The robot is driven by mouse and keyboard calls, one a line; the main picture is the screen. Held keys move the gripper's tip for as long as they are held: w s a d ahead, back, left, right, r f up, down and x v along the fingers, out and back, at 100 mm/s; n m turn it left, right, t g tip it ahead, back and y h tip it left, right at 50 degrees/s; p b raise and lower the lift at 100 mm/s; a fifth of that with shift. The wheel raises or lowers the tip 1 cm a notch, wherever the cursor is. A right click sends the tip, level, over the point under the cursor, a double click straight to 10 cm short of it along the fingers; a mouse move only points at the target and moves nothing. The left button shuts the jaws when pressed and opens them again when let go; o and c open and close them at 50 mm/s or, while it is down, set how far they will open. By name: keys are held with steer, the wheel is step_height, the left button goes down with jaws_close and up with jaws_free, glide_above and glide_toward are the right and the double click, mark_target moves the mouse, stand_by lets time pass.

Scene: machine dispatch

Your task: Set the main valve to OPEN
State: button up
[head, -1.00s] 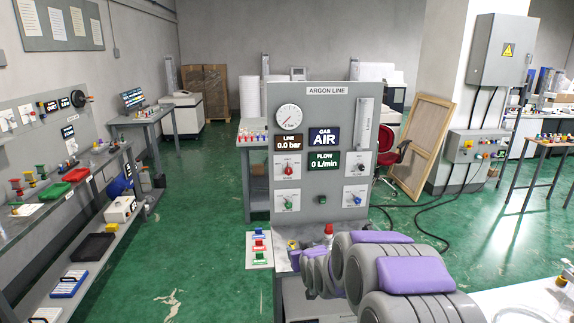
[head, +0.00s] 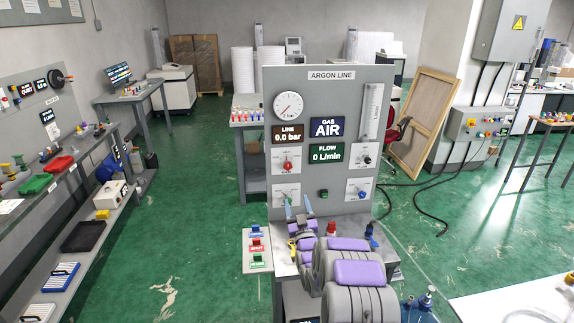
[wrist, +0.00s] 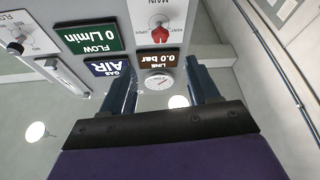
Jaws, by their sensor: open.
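The main valve is a red knob (head: 288,163) on a white plate at the upper left of the grey ARGON LINE panel. In the wrist view the picture is upside down, and the red knob (wrist: 160,34) shows on its plate marked MAIN. My gripper (head: 298,206) is open and empty, with blue fingers pointing up in front of the panel's lower left, below the red knob. In the wrist view the fingers of my gripper (wrist: 163,82) stand apart, not touching the knob.
The panel's line display (head: 286,135) reads 0.0 bar, and the gas display (head: 326,127) reads AIR. A green knob (head: 287,200), a black knob (head: 366,160) and a blue knob (head: 362,194) are nearby. A red-topped item (head: 331,229) stands on the bench below.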

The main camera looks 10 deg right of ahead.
steer(key=b, duration=0.1)
glide_toward(288, 169)
steer(key=x, duration=0.4)
steer(key=shift+b+x, duration=0.35)
steer(key=shift+x, duration=3.15)
steer(key=c, duration=1)
